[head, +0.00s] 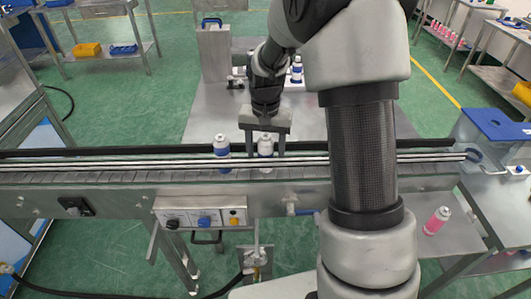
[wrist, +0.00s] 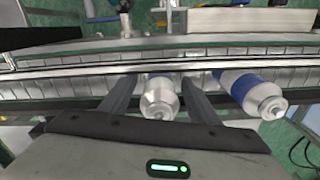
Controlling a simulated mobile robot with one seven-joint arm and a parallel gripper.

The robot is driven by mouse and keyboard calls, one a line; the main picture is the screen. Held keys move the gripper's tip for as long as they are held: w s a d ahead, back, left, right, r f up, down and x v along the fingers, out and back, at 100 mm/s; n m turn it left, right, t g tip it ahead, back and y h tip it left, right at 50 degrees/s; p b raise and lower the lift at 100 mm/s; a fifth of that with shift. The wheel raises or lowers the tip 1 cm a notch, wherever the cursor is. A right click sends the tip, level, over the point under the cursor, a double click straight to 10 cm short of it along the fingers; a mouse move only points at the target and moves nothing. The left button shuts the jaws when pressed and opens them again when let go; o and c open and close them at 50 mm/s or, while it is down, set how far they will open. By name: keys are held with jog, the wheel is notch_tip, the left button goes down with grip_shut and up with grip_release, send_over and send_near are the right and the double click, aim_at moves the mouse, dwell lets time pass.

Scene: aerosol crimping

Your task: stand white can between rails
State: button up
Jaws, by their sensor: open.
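The can bottoms are partly hidden by the rails.
A control box (head: 203,216) with knobs hangs on the conveyor's front. A blue-topped machine (head: 490,125) stands at the right end. A pink can (head: 436,221) stands on the right-hand table. Behind the conveyor, another blue-and-white can (head: 297,70) stands on a metal table.

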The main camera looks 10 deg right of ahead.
notch_tip(320, 180, up, 17)
jog(key=shift+r+p, duration=0.2)
jog(key=shift+p, duration=0.2)
